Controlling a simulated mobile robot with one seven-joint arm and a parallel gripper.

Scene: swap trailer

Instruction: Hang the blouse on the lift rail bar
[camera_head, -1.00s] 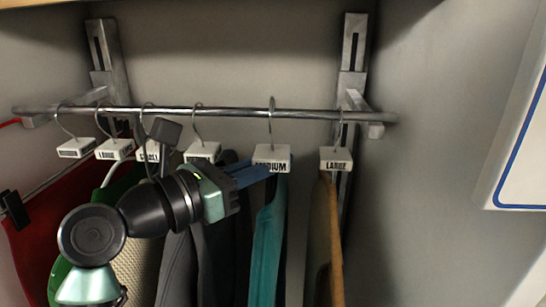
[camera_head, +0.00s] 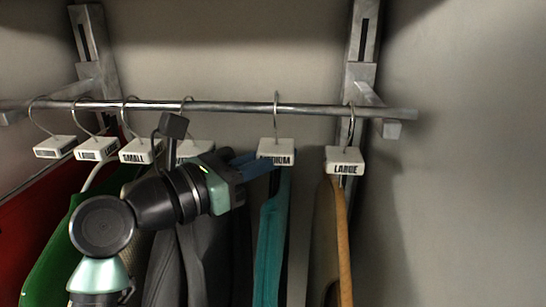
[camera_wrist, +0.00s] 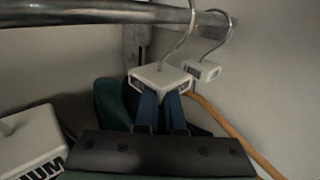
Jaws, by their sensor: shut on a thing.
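The blouse appears to be the teal garment (camera_head: 268,245) hanging under the white block marked MEDIUM (camera_head: 277,150). My gripper (camera_head: 262,164) reaches in from the left with its blue fingers shut at the hanger just below that block. In the wrist view the fingers (camera_wrist: 163,112) sit right under the white block (camera_wrist: 160,78), with teal cloth (camera_wrist: 112,103) behind. The hanger's hook (camera_head: 276,112) rises to the lift rail bar (camera_head: 230,107) and its top shows above the bar. Whether the bar bears its weight I cannot tell.
A hanger marked LARGE (camera_head: 345,160) with a wooden-edged garment hangs close on the right. Several more hangers, including SMALL (camera_head: 141,151), hang left with red, green and grey clothes. Metal brackets (camera_head: 361,70) hold the bar. Open space lies right of the bar's end.

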